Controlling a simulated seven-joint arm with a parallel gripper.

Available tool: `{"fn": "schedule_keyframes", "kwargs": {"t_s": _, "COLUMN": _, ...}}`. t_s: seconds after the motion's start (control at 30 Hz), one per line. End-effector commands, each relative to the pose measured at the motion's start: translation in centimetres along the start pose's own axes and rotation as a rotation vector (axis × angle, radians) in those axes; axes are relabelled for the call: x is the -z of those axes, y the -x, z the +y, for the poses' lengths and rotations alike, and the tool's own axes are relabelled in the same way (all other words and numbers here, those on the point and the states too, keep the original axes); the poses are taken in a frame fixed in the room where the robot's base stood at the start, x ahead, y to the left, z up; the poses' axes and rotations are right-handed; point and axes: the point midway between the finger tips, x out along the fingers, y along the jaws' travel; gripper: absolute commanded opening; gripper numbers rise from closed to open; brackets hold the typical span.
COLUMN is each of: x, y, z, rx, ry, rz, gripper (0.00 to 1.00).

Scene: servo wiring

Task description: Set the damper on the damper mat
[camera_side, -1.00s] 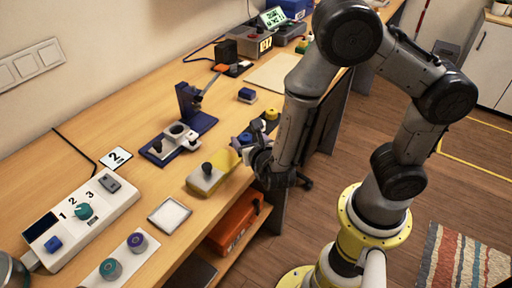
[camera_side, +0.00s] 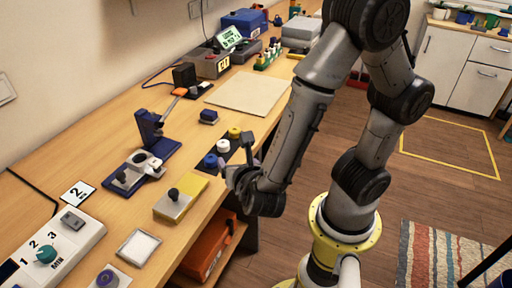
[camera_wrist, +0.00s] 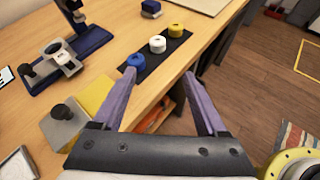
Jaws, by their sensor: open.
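No label marks the damper or the damper mat, so I cannot tell for certain which they are. A grey block with a black knob (camera_side: 173,205) sits on a yellow base (camera_side: 194,190) near the table's front edge; both also show at the lower left of the wrist view (camera_wrist: 62,130).
A pale framed square (camera_side: 138,246) lies in front of the knobbed block. A dark blue stand (camera_side: 155,135) and a clamp-like fixture (camera_side: 138,172) stand behind it. A beige sheet (camera_side: 248,92) lies farther along. A control box with a dial (camera_side: 50,250) is at left.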

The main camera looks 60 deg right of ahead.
Motion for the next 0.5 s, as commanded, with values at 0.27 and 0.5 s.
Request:
{"fn": "schedule_keyframes", "kwargs": {"t_s": 0.27, "x": -4.9, "y": 1.9, "z": -8.8, "rx": 0.527, "ry": -0.988, "rz": 0.296, "gripper": 0.75}}
{"fn": "schedule_keyframes", "kwargs": {"t_s": 0.5, "x": -7.2, "y": 6.9, "z": -9.6, "rx": 0.738, "ry": -1.816, "rz": 0.553, "gripper": 0.75}}
